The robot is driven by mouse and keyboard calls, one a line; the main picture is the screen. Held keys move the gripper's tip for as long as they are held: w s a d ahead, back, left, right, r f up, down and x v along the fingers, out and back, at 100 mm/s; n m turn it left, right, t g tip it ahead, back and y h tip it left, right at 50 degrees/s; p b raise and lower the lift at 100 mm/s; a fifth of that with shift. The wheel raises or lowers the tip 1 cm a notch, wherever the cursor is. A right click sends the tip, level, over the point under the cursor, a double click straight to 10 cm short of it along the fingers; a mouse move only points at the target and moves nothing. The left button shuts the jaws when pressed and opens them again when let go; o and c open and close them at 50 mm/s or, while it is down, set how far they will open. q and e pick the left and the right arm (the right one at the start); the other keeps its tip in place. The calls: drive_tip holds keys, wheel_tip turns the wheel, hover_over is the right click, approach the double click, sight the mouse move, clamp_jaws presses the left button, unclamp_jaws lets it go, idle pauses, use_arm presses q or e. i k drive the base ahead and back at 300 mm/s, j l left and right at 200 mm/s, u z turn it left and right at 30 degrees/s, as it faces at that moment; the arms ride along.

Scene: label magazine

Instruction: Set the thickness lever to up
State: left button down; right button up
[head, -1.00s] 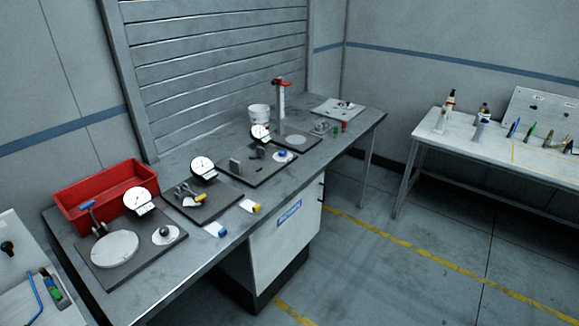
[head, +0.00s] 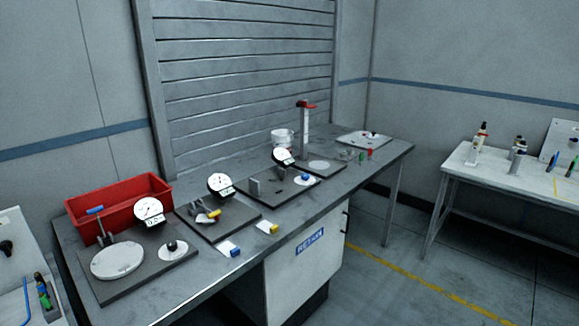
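Several dial-gauge stations stand on the grey workbench (head: 155,311). The near left one has a blue-handled lever (head: 95,211) raised behind a round pale plate (head: 117,261), beside a dial gauge (head: 148,210). The second has a yellow-handled lever (head: 213,214), low and tilted, below its dial (head: 221,184). The third has a dial (head: 284,156) and a blue knob (head: 305,177). I cannot tell which part is the thickness lever; no readable label names it. Neither of my grippers is in view.
A red bin (head: 120,197) stands behind the left station. A red-topped post (head: 306,128) and white cup (head: 282,138) stand farther back. A labelled cabinet (head: 290,275) is below. Open floor lies right, before another table (head: 468,158).

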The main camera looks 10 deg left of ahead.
sight(212, 215)
drive_tip(key=i+j+u, duration=0.1)
drive_tip(key=i+u, duration=0.15)
drive_tip(key=u, duration=0.25)
drive_tip(key=i+u, duration=0.25)
drive_tip(key=u, duration=0.25)
drive_tip(key=i+l, duration=0.15)
drive_tip(key=l+z, duration=0.05)
drive_tip(key=l, duration=0.05)
